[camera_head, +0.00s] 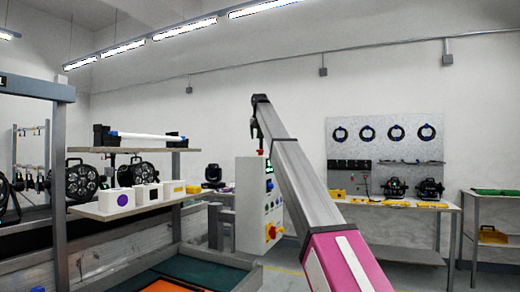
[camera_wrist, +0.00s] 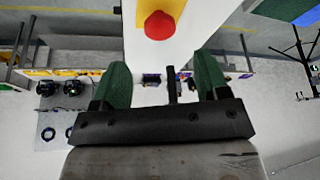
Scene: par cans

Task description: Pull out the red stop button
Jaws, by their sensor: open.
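The red stop button (camera_wrist: 159,25) shows in the wrist view as a round red cap on a yellow plate (camera_wrist: 172,6), on a white control box (camera_wrist: 150,50). In the head view the red button (camera_head: 271,231) is low on the right face of the white control box (camera_head: 249,205), with yellow around it. My gripper (camera_wrist: 160,72) is open, its green fingers spread wide. The button appears beyond the fingertips, between their lines, and nothing is held. The fingers cannot be made out clearly in the head view.
A shelf (camera_head: 130,205) with white boxes stands left of the control box. A workbench (camera_head: 400,207) with lamps and yellow items stands behind to the right, below a pegboard (camera_head: 385,137) with rings. My arm hides part of the control box's surroundings.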

